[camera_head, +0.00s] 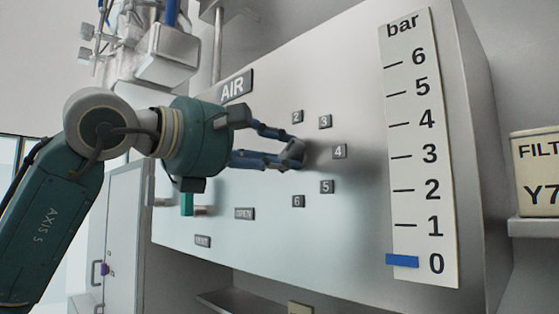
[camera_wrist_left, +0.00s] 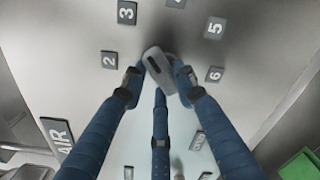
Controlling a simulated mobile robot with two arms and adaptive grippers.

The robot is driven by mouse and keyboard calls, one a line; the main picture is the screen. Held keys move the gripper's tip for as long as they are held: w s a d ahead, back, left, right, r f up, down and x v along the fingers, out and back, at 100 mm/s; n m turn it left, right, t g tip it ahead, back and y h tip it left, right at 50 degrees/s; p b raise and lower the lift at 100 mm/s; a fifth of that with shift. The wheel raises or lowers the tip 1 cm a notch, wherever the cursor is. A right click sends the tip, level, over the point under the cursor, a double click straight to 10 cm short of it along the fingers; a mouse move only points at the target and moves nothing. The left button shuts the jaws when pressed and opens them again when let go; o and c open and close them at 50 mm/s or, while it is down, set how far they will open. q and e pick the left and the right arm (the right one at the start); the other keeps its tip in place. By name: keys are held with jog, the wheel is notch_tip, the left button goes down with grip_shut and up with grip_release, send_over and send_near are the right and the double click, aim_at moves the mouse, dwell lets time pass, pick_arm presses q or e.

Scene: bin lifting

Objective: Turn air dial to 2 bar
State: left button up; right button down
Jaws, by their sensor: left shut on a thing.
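The air dial is a small grey knob on the sloping metal panel (camera_head: 350,210), below the AIR label (camera_head: 235,87). Number plates from 2 to 6 show around it. In the left wrist view the dial (camera_wrist_left: 154,62) has a dark mark on its face; I cannot tell which number it points to. My left gripper (camera_head: 293,152) is shut on the dial, with its blue fingers around it; they partly hide it in the head view. The bar scale (camera_head: 420,150) at the panel's right has its blue marker (camera_head: 402,261) at 0. My right gripper is not in view.
A green handle (camera_head: 187,204) sits on the panel's lower left, near the OPEN plate (camera_head: 244,214) and VENT plate (camera_head: 203,242). White equipment (camera_head: 165,55) stands at the upper left. A filter box (camera_head: 538,170) stands on a shelf at the right.

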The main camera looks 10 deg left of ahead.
pick_arm(q)
jog(key=n, duration=0.2)
jog(key=n+b, duration=0.2)
jog(key=n, duration=0.1)
jog(key=shift+f+n, duration=0.3)
jog(key=n+b, duration=0.1)
jog(key=n, duration=0.2)
jog(key=shift+n+b, duration=0.3)
jog(key=shift+n, duration=0.4)
jog(key=o, duration=1.2)
jog(key=shift+a, duration=0.1)
jog(key=shift+c, duration=0.2)
jog(key=v, duration=1.2)
